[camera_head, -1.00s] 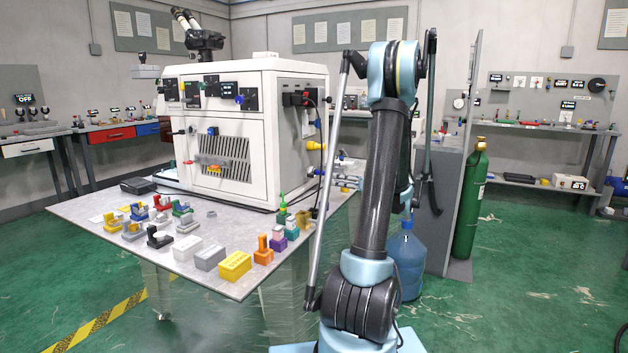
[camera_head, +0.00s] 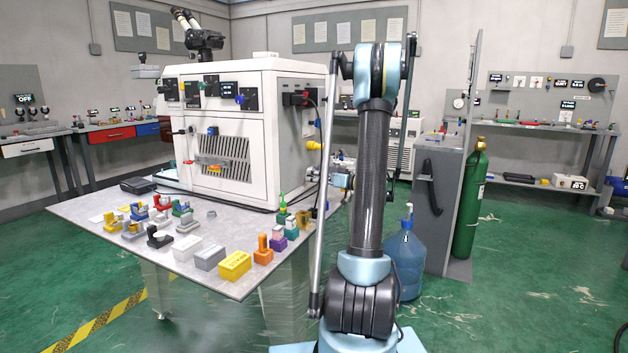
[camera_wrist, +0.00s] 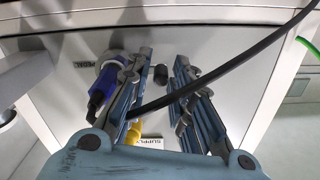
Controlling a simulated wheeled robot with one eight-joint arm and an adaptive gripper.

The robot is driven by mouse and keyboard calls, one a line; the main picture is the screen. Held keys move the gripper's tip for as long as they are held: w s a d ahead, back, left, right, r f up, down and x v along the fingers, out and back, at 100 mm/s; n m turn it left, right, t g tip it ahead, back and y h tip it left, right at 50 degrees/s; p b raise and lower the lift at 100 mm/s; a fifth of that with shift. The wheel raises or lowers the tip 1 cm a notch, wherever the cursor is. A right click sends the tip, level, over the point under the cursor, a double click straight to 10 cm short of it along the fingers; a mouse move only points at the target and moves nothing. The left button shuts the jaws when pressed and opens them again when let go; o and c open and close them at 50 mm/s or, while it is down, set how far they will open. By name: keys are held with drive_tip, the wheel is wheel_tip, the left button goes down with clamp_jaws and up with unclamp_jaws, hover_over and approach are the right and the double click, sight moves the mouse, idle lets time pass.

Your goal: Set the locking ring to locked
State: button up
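In the wrist view, a blue round connector (camera_wrist: 108,80) with a grey collar and a dark lead sits on the white cabinet's side panel, just left of my gripper's left finger. I cannot tell whether this collar is the locking ring, nor read its setting. My gripper (camera_wrist: 164,62) is open, with its two fingers apart and facing the panel. A small dark round part (camera_wrist: 160,74) shows between the fingers. A black cable crosses in front of the right finger. In the head view, my gripper (camera_head: 318,174) is beside the cabinet's right side, partly hidden by my arm.
The white cabinet (camera_head: 225,112) stands on a grey table (camera_head: 105,208). A black plug (camera_head: 297,98) and a yellow connector (camera_head: 314,146) sit on its right side. Several small coloured blocks line the table's front. A blue water bottle (camera_head: 405,262) stands on the floor right of my arm.

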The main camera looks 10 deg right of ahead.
clamp_jaws()
drive_tip(key=shift+r, duration=0.1)
drive_tip(key=m, duration=0.1)
drive_tip(key=r+m, duration=0.1)
drive_tip(key=m, duration=0.1)
drive_tip(key=r+m, duration=0.1)
drive_tip(key=shift+w+d+m, duration=0.2)
drive_tip(key=shift+m, duration=0.1)
drive_tip(key=m, duration=0.1)
drive_tip(key=r+m, duration=0.1)
drive_tip(key=m, duration=0.1)
drive_tip(key=w+m, duration=0.1)
drive_tip(key=shift+d+r+m, duration=0.3)
drive_tip(key=shift+d+r, duration=0.05)
drive_tip(key=m, duration=0.1)
drive_tip(key=w+m, duration=0.1)
drive_tip(key=m, duration=0.1)
drive_tip(key=d+r+m, duration=0.1)
drive_tip(key=shift+w+m, duration=0.25)
drive_tip(key=shift+m, duration=0.05)
drive_tip(key=shift+w+d+r+m, duration=0.1)
drive_tip(key=shift+w+d+m, duration=0.25)
drive_tip(key=shift+m, duration=0.7)
drive_tip(key=shift+w+d+m, duration=0.25)
drive_tip(key=shift+w+m, duration=0.1)
drive_tip(key=shift+m, duration=0.7)
